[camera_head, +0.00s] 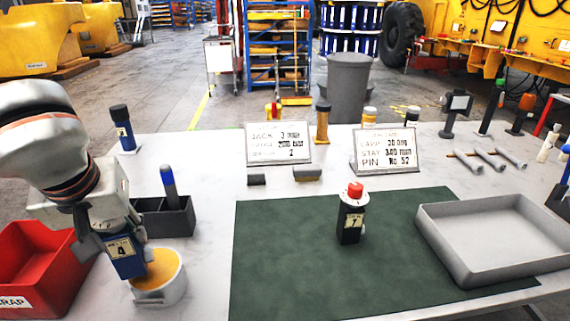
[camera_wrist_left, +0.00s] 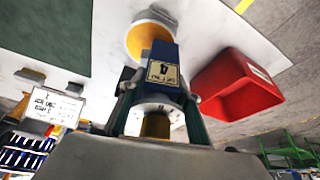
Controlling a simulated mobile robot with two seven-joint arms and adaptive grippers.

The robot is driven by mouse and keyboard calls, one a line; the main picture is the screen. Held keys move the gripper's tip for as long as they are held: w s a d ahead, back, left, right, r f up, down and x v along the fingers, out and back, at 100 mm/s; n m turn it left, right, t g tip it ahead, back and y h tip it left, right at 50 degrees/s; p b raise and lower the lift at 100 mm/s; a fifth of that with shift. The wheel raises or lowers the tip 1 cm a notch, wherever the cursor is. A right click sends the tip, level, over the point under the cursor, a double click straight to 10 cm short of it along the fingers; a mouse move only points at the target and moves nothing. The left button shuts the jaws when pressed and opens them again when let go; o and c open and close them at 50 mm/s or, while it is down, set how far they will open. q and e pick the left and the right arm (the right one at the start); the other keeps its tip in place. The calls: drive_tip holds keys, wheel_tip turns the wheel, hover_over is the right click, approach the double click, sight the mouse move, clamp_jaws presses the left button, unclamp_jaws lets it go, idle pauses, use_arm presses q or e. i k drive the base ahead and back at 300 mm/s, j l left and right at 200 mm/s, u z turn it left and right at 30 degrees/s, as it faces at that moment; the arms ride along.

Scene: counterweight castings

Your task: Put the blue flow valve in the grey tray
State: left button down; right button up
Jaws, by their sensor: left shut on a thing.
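A blue flow valve (camera_head: 122,256) with a cream label bearing a 4 is held in my left gripper (camera_head: 110,232), at the left of the head view. In the left wrist view the blue valve (camera_wrist_left: 162,68) sits between the two fingers of the left gripper (camera_wrist_left: 160,92), which are shut on it. Its lower end is by a white round pot (camera_head: 172,290) with an orange-yellow inside; whether they touch I cannot tell. The grey tray (camera_head: 451,247) stands at the right, empty. My right gripper is not in view.
A green mat (camera_head: 290,265) carries a black valve with a red knob (camera_head: 350,222). A dark holder (camera_head: 166,220) and a red scrap bin (camera_head: 20,262) are near the left gripper. Another blue, black-capped piece (camera_head: 122,132) stands behind. Two sign plates (camera_head: 278,143) (camera_head: 386,150) stand at the back.

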sight(467, 247)
drive_tip(key=z, duration=1.15)
drive_tip(key=j+z, duration=0.55)
drive_tip(key=k+l, duration=0.05)
drive_tip(key=l, duration=0.05)
